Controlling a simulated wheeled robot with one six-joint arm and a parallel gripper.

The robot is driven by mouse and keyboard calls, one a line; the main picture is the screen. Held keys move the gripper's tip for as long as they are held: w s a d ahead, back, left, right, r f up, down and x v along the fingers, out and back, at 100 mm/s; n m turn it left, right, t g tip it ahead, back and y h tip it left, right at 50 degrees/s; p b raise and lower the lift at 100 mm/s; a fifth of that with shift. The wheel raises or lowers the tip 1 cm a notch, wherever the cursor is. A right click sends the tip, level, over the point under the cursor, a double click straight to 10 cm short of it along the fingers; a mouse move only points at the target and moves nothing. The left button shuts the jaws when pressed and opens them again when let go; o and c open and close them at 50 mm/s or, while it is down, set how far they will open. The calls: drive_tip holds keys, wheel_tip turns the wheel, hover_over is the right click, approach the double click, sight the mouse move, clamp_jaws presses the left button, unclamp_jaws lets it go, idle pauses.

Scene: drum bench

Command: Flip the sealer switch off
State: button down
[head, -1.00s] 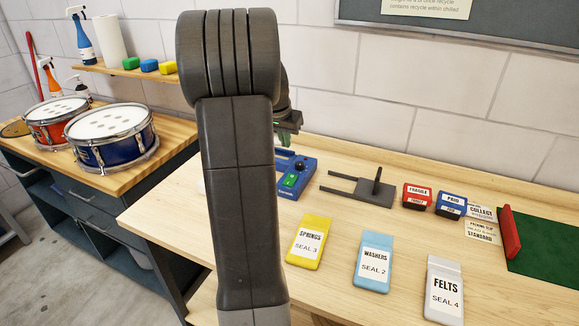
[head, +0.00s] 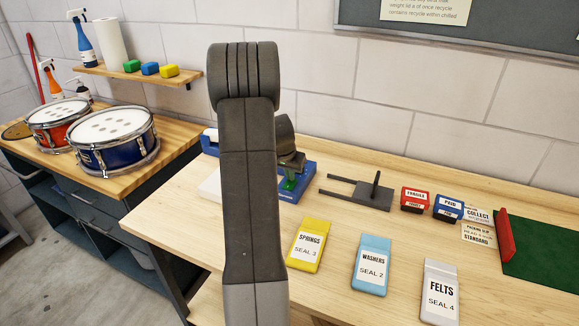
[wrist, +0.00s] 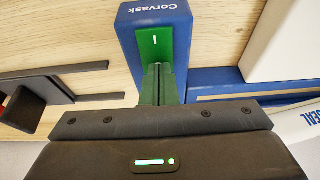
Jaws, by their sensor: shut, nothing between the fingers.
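The sealer is a blue box marked Corvask (wrist: 155,12) in the wrist view. A green rocker switch (wrist: 154,43) with a white line is on it. In the head view the sealer (head: 302,190) is partly hidden behind my arm and gripper. My gripper (wrist: 155,68) is shut and empty, its green fingertips at the near end of the switch and covering part of it. I cannot tell whether they touch it. In the head view my gripper (head: 289,183) is low over the sealer.
A dark fork-shaped stand (head: 372,196) is right of the sealer, then a red stamp block (head: 415,200) and a blue one (head: 449,207). Yellow (head: 309,245), light blue (head: 372,265) and white (head: 440,292) pouches lie in front. Drums (head: 115,142) stand on the left bench.

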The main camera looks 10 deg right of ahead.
drive_tip(key=shift+f, duration=0.1)
drive_tip(key=shift+d+f+b, duration=0.1)
drive_tip(key=shift+f+b, duration=0.3)
drive_tip(key=shift+b, duration=0.35)
drive_tip(key=shift+r, duration=0.25)
drive_tip(key=shift+s+f, duration=0.1)
drive_tip(key=shift+s+a, duration=0.2)
drive_tip(key=shift+a, duration=0.05)
drive_tip(key=shift+s+a, duration=0.25)
drive_tip(key=shift+s, duration=0.1)
drive_tip(key=shift+r, duration=0.2)
